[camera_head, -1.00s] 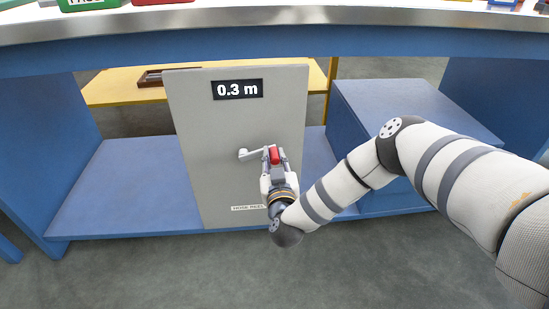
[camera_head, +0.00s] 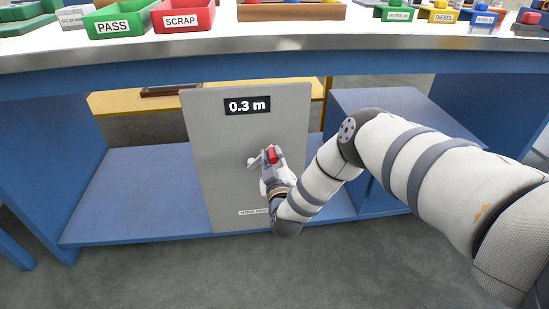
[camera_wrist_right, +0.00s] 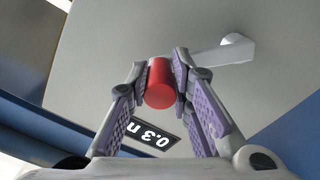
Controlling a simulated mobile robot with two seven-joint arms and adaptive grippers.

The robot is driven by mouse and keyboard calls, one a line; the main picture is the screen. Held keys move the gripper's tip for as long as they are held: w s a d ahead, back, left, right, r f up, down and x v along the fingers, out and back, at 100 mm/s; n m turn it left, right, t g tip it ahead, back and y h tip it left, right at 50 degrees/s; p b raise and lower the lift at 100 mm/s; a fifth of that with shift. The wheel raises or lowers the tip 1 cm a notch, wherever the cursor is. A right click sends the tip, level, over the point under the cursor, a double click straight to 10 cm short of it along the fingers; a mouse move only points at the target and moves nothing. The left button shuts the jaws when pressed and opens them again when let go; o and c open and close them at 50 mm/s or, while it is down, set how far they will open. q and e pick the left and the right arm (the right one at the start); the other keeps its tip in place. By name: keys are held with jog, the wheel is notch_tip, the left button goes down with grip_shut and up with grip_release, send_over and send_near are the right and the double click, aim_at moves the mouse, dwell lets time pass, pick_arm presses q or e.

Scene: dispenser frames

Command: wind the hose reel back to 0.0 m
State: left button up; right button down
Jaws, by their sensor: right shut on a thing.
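The hose reel (camera_head: 213,150) is an upright grey panel under the bench. Its display (camera_head: 247,106) reads 0.3 m, and a "HOSE REEL" label sits near its lower edge. My right gripper (camera_head: 271,156) is in front of the panel, shut on the red crank handle (camera_head: 272,153). In the right wrist view the red handle (camera_wrist_right: 160,82) stands between the two purple-padded fingers. The pale crank arm (camera_wrist_right: 222,52) runs from behind the handle to its hub at the upper right; in the head view the hub shows just left of the gripper. My left gripper is not in view.
The bench top (camera_head: 215,40) overhangs the panel and carries a green PASS tray (camera_head: 121,24), a red SCRAP tray (camera_head: 184,18) and several coloured containers. A blue box (camera_head: 390,98) stands right of the panel on the blue shelf (camera_head: 135,190). Grey floor lies open in front.

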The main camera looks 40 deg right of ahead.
pick_arm(q)
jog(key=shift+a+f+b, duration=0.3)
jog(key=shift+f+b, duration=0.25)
jog(key=shift+b, duration=0.2)
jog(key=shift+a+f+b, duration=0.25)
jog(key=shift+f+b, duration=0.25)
jog(key=shift+b, duration=0.25)
pick_arm(e)
jog(key=w+a+n, duration=0.5)
jog(key=a+n, duration=0.4)
jog(key=n, duration=0.7)
jog(key=shift+w+a+r, duration=0.2)
jog(key=shift+w+r, duration=0.15)
jog(key=c, duration=1.4)
grip_release()
jog(key=shift+c, duration=0.2)
